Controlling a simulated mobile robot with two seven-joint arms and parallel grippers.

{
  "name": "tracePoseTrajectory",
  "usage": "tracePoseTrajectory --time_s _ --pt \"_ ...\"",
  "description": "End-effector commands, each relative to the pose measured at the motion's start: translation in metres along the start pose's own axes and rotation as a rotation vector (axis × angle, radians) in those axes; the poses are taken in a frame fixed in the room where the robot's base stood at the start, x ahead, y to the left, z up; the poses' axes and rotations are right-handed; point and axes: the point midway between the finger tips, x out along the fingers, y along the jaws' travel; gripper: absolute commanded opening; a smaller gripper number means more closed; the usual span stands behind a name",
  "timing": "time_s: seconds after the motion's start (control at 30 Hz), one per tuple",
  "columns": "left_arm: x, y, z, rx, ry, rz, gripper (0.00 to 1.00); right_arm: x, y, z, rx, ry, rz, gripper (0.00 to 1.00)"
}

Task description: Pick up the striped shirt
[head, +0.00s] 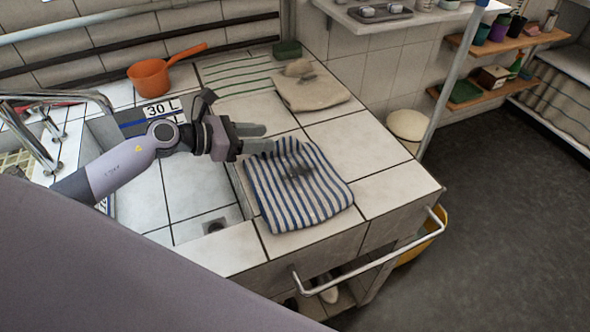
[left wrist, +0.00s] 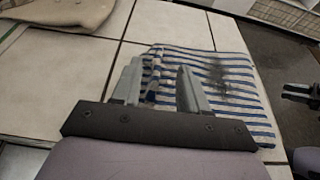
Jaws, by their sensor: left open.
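The striped shirt (head: 300,190), blue and white with a dark smudge near its middle, lies folded flat on the tiled counter near its front edge. It also shows in the left wrist view (left wrist: 225,95), ahead of and to the right of the fingers. My left gripper (head: 262,137) comes in from the left and is at the shirt's upper left edge. In the left wrist view its two fingers (left wrist: 160,88) are apart, with part of the shirt's edge showing between them. Whether they touch the cloth I cannot tell.
A beige folded cloth (head: 310,90) with a dark smudge lies farther back on the counter. An orange dipper (head: 150,77) and a green block (head: 287,49) are at the back. A sunken tiled basin (head: 190,195) lies left of the shirt. A metal rail (head: 380,255) runs along the front.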

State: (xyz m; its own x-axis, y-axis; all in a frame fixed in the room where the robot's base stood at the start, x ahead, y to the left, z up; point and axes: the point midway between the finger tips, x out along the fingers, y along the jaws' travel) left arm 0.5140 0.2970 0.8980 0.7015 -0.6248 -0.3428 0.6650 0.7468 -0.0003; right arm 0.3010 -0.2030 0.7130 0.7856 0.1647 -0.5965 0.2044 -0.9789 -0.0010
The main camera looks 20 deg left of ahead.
Motion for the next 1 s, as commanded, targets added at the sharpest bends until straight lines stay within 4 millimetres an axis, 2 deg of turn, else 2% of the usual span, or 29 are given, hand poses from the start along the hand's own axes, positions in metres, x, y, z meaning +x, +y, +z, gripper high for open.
tracePoseTrajectory --time_s 0.2,0.3,0.6,0.73,1.0 --pt "0.029 0.002 -0.002 -0.001 -0.003 0.0 0.44 -0.004 0.0 -0.006 0.0 0.0 0.0 0.43" --pt "0.037 0.002 -0.002 0.0 -0.002 0.0 0.44 -0.005 0.0 -0.006 0.0 0.0 0.0 0.43" --pt "0.041 0.002 -0.004 0.001 0.0 0.0 0.44 -0.005 0.0 -0.006 0.0 0.0 0.0 0.43" --pt "0.041 0.002 -0.004 0.001 0.0 0.0 0.01 -0.004 0.0 -0.006 0.0 0.0 0.0 0.43" --pt "0.041 0.002 -0.003 0.001 0.0 0.0 0.0 -0.004 0.0 -0.007 0.0 0.001 0.0 0.43"
